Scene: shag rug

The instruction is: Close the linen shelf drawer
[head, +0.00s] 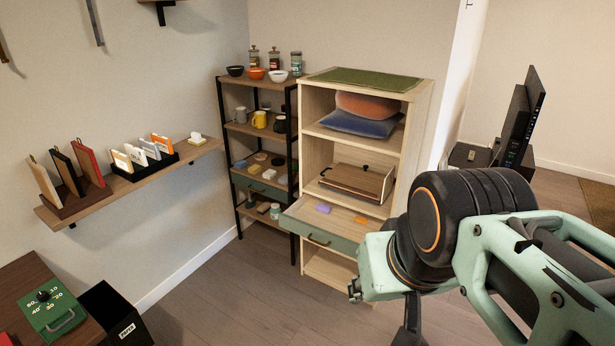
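The light wood linen shelf (417,140) stands against the wall in the middle of the head view. Its low drawer (309,233), with a grey-green front and a brass handle, is pulled out. A purple item and an orange item lie in the drawer. Its right end is hidden behind my arm. My arm comes in from the right and ends in front of the drawer's right side. Only a dark part of my gripper (408,328) shows at the bottom edge, so its fingers and opening cannot be judged.
A black-framed shelf (238,170) with bowls, mugs and jars stands left of the linen shelf. A wall shelf (130,187) holds boards and cards. A dark bin (117,318) and a brown cabinet (25,280) are at lower left. The floor before the drawer is clear.

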